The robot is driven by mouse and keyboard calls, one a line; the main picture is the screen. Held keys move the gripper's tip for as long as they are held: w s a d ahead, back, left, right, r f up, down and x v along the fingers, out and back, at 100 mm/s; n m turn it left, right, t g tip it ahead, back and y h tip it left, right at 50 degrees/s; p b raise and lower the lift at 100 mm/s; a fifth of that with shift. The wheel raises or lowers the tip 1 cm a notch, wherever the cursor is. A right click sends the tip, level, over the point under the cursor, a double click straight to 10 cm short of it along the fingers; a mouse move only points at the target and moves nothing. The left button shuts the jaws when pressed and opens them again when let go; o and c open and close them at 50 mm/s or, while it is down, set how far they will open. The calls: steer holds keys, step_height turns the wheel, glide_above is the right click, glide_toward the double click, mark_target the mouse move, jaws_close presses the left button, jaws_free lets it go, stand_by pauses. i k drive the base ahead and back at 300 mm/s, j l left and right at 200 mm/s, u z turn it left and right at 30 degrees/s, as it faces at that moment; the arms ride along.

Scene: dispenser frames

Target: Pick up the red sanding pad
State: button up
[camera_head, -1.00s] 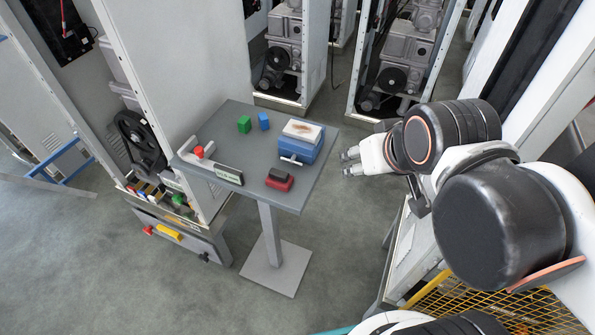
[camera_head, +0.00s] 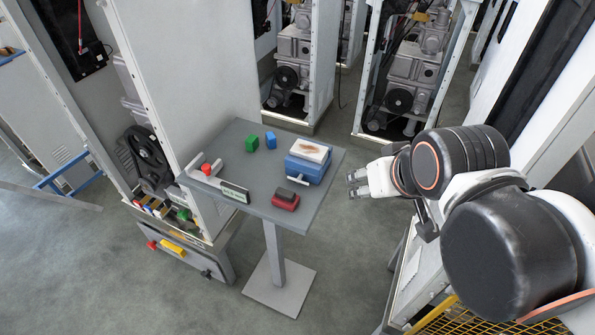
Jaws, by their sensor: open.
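The red sanding pad (camera_head: 286,202) lies on the small grey table (camera_head: 240,157) near its front right edge. It has a dark top and a red lower part. My gripper (camera_head: 354,185) is open and empty, to the right of the table and apart from it. Its fingers point left toward the table. The gap between the gripper and the pad is clear.
A blue box (camera_head: 312,169) with a pale, brown-stained top stands behind the pad. Green (camera_head: 252,143) and blue blocks (camera_head: 270,140) sit farther back. A tall cabinet (camera_head: 190,75) stands behind the table.

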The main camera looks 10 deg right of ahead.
mark_target(283, 198)
steer(key=j+z, duration=0.15)
steer(key=j, duration=0.35)
steer(key=k+j+z, duration=0.2)
steer(key=j, duration=0.25)
steer(key=j+z, duration=0.15)
steer(key=j, duration=0.35)
